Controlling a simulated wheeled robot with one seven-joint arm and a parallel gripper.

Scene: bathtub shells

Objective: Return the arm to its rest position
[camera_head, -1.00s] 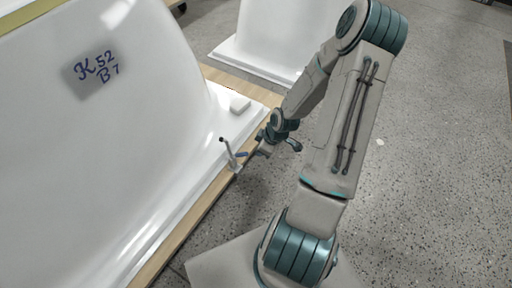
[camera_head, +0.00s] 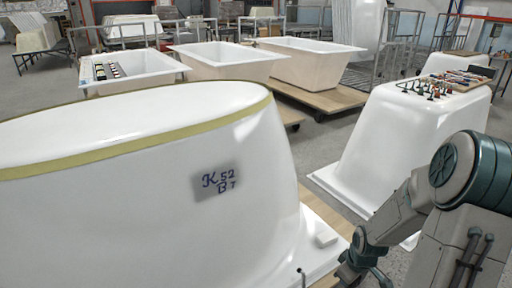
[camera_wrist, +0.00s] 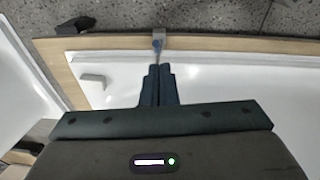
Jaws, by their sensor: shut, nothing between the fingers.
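My gripper (camera_wrist: 158,72) shows in the wrist view with its two dark fingers together and nothing between them. My arm is bent at the lower right of the head view, with its wrist low near the tub's base rim. Just beyond the fingertips in the wrist view is a small blue-ended item (camera_wrist: 157,45) beside a grey block (camera_wrist: 160,33) at the wooden edge. Whether the fingers touch it I cannot tell. The gripper's tips are not clear in the head view.
A white tub shell (camera_head: 130,180) marked K52 B7 fills the left, with a small white block (camera_head: 326,235) on its rim. Another upturned shell (camera_head: 375,135) stands at right, tools on top. Tubs (camera_head: 315,62) on wooden pallets stand behind.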

